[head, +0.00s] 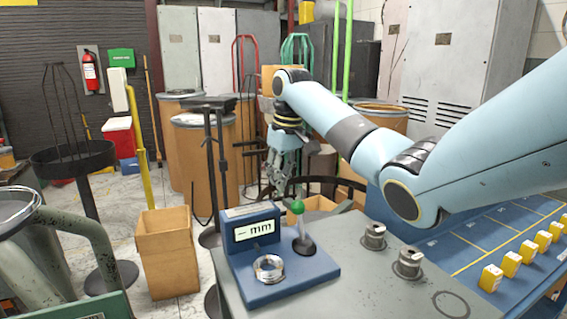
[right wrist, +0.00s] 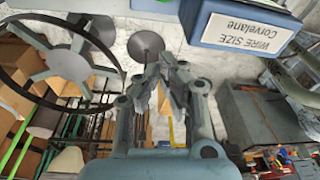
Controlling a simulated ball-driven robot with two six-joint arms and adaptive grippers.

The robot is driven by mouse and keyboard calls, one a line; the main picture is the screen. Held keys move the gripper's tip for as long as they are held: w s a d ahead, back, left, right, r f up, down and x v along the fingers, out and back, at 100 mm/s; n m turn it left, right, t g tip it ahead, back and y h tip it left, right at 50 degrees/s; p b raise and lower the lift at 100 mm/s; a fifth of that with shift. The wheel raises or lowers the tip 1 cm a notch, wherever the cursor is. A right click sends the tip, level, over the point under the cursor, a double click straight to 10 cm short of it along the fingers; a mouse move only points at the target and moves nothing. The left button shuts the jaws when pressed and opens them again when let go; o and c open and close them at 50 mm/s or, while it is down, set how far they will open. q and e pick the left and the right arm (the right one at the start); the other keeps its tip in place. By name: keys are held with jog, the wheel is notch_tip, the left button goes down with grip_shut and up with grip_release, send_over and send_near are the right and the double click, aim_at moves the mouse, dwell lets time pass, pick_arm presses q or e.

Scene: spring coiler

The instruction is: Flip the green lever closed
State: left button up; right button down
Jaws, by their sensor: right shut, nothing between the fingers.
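The green lever (head: 297,207) has a round green knob on a grey shaft rising from a black base. It stands nearly upright on the blue gauge (head: 300,287), right of the gauge's "-- mm" display (head: 254,231). My right gripper (head: 274,186) is shut and empty, pointing down behind and slightly left of the knob; no contact is clear. The right wrist view shows its fingers (right wrist: 172,68) together. The gauge's box, labelled "WIRE SIZE" (right wrist: 250,30), shows at the top there, and I cannot make out the lever in that view. My left gripper is not in view.
A metal ring (head: 268,267) sits on the gauge's base. Two metal posts (head: 410,262) stand on the grey table (head: 350,300) to the right. A blue panel with yellow blocks (head: 490,278) lies further right. A cardboard box (head: 167,252) stands on the floor at left.

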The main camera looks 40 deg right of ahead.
aim_at(299, 217)
jog(key=s, duration=0.1)
jog(key=s+f+p, duration=0.1)
jog(key=s+f, duration=0.1)
jog(key=shift+s+a+f, duration=0.2)
jog(key=shift+a+f, duration=0.05)
dwell(0.4)
